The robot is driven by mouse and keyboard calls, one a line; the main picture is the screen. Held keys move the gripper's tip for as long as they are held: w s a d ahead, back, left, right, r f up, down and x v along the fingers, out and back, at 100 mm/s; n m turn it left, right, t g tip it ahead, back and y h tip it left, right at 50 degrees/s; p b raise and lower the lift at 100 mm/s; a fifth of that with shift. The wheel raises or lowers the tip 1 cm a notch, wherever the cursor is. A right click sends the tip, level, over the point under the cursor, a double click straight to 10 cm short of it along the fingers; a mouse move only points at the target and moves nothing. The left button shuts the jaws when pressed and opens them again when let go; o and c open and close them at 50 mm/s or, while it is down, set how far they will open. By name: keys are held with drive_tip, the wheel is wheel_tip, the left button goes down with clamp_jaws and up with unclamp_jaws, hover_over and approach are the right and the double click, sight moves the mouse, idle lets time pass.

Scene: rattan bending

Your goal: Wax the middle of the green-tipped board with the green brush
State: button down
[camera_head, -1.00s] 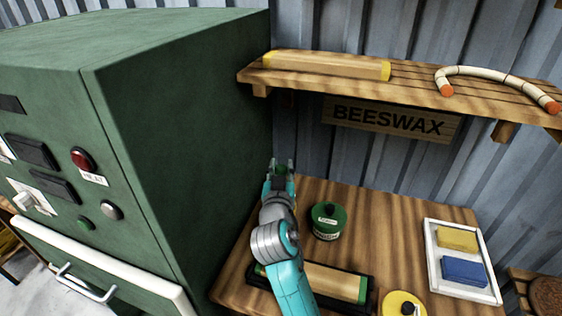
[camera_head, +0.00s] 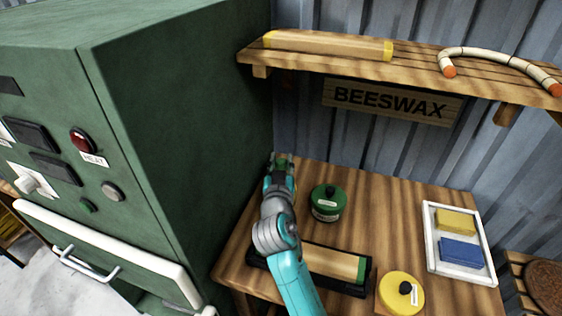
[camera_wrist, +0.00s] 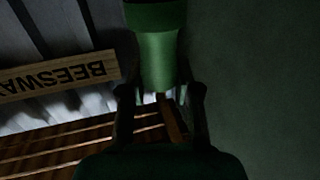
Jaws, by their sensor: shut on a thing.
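My gripper (camera_head: 281,162) is beside the green cabinet, above the table's back left. It is shut on a green piece, apparently the green brush; in the wrist view this green brush (camera_wrist: 158,55) is a green cylinder between the fingers, with a darker wider part at the top edge of the view. Its bristles cannot be made out. The green-tipped board (camera_head: 333,263) lies in a black holder (camera_head: 357,288) at the front of the table. Its right tip is green; my arm covers its left part. The brush is well away from the board.
A green round tin (camera_head: 327,203) and a yellow one (camera_head: 402,292) stand on the table (camera_head: 390,215). A white tray (camera_head: 432,243) holds a yellow and a blue block. The tall cabinet (camera_head: 180,130) stands close on the left. A shelf (camera_head: 410,72) overhangs the back.

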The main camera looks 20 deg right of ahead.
drive_tip(key=shift+f, duration=0.55)
idle(1.2)
drive_tip(key=shift+r, duration=3.6)
